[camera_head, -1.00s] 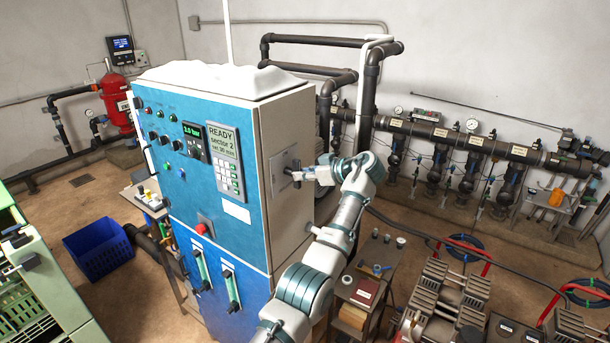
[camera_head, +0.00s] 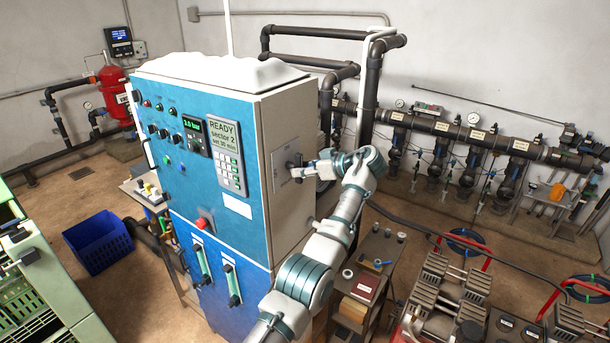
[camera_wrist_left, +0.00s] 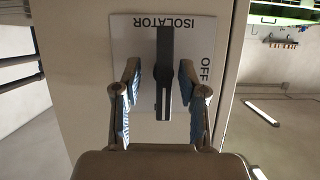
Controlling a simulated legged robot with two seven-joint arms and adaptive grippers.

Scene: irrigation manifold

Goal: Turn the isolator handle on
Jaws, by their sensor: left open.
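The isolator plate (camera_head: 283,175) is a pale panel on the right side wall of the blue cabinet. The dark isolator handle (camera_head: 293,166) sticks out from it. In the left wrist view the plate (camera_wrist_left: 132,42) appears upside down, with ISOLATOR along its top edge and OFF at right. The dark handle (camera_wrist_left: 163,75) runs up and down there. My left gripper (camera_wrist_left: 158,75) is open, with one blue-padded finger on each side of the handle and gaps visible between. In the head view my left gripper (camera_head: 307,171) is at the handle. My right gripper is not in view.
The blue cabinet (camera_head: 245,215) stands beside my left arm. A small cart (camera_head: 362,290) with items stands right of it. Dark pipes (camera_head: 370,85) rise behind, and a valve manifold (camera_head: 440,127) runs along the back wall. A blue crate (camera_head: 100,245) is on the floor at left.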

